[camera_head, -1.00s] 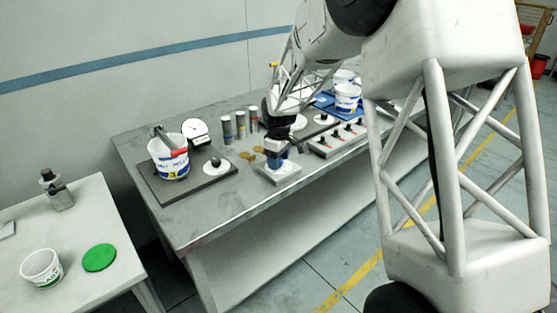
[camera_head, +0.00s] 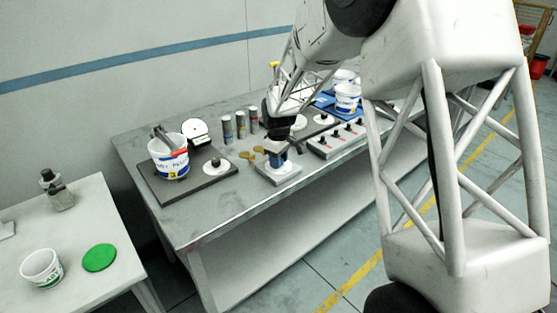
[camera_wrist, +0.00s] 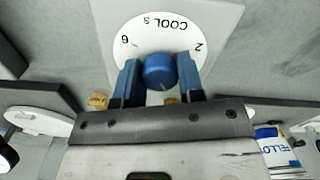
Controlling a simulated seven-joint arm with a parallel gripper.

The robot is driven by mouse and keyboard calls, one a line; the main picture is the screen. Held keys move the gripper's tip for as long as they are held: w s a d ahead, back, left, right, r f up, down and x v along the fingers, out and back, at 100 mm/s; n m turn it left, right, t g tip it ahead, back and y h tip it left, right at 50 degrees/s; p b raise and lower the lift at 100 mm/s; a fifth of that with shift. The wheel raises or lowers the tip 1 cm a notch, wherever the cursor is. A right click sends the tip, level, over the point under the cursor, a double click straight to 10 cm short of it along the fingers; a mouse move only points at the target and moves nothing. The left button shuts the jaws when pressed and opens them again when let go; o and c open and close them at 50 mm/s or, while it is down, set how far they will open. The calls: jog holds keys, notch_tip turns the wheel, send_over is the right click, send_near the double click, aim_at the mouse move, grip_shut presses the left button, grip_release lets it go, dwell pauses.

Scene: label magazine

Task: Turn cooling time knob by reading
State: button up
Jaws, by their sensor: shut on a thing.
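The cooling time knob is a blue round knob (camera_wrist: 158,72) on a white dial marked "COOL s" (camera_wrist: 150,28), with a 6 to the left and a 2 to the right in the wrist view. My gripper (camera_wrist: 159,82) has its two blue fingers on either side of the knob and is shut on it. In the head view my gripper (camera_head: 279,158) stands over the dial's light plate (camera_head: 279,176) near the table's front edge and hides the knob there. The knob's exact setting is not readable. A white round gauge (camera_head: 195,131) stands at the back; its reading is too small to tell.
A labelled white bucket (camera_head: 170,168) stands on a dark plate left of my gripper, beside another white dial (camera_head: 221,167). Several grey cylinders (camera_head: 240,126) stand behind. A control box with several knobs (camera_head: 335,140) is to the right. A side table holds a green lid (camera_head: 99,258).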

jog(key=shift+m, duration=0.3)
jog(key=m, duration=0.3)
jog(key=shift+m, duration=0.3)
jog(key=m, duration=0.4)
jog(key=shift+m, duration=0.3)
jog(key=m, duration=0.8)
jog(key=shift+m, duration=0.3)
jog(key=o, duration=0.9)
jog(key=shift+r, duration=0.1)
